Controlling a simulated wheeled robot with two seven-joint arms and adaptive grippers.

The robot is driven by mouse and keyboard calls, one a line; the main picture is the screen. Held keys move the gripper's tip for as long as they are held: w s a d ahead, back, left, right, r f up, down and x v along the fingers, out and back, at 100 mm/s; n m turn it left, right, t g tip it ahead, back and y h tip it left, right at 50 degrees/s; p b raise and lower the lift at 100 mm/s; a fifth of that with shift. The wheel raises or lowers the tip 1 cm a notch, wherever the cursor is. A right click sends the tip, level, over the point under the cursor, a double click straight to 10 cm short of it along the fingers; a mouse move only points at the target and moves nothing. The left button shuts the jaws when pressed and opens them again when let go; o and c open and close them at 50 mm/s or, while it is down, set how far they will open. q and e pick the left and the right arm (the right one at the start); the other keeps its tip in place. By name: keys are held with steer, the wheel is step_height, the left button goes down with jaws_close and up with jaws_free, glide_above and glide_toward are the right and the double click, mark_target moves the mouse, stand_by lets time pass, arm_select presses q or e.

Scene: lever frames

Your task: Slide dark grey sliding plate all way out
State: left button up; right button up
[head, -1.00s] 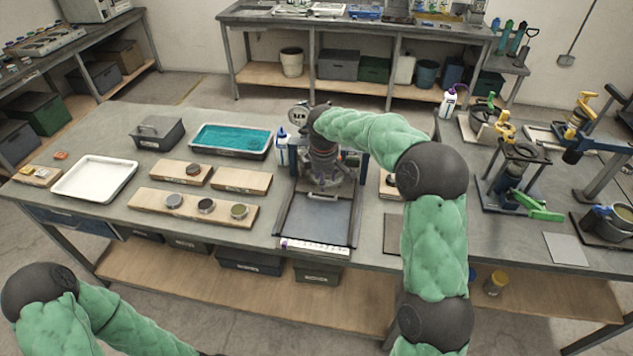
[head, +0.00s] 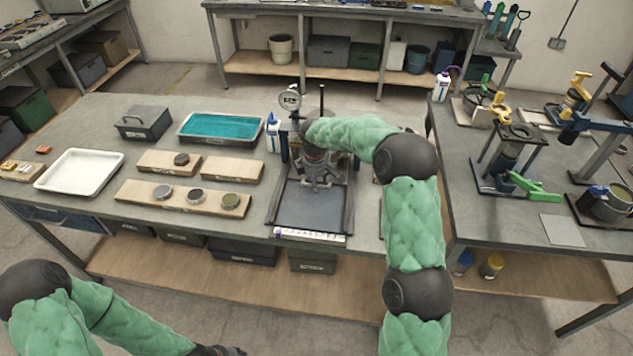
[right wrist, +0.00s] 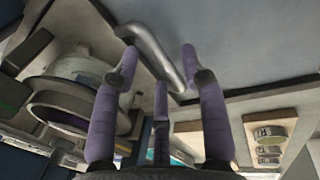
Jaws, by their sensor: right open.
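The dark grey sliding plate (head: 305,209) lies flat in a low frame on the table, below the press with a round dial (head: 290,100). My right gripper (head: 318,184) hangs fingers-down over the rear part of the plate and hides some of it. The right wrist view shows its purple fingers (right wrist: 160,75) spread open around a bent silver handle (right wrist: 155,50), beside a wide grey surface (right wrist: 250,45). I cannot tell whether the fingers touch the handle.
A white label strip (head: 310,236) runs along the front of the plate's frame near the table edge. Wooden boards with round samples (head: 182,197) stand left, a teal-filled tray (head: 220,127) behind them. A bottle (head: 272,135) stands close beside the press.

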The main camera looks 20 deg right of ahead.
jaws_close()
steer(key=s+a, duration=0.3)
steer(key=s, duration=0.1)
steer(key=s+a+b, duration=0.1)
steer(key=s+a, duration=0.2)
steer(key=s, duration=0.2)
steer(key=s+a, duration=0.2)
steer(key=s, duration=0.3)
steer(key=shift+s+a+b, duration=0.25)
steer(key=shift+a+b, duration=0.15)
steer(key=shift+s+a+f, duration=0.15)
steer(key=shift+s, duration=0.05)
jaws_free()
steer(key=shift+s, duration=0.1)
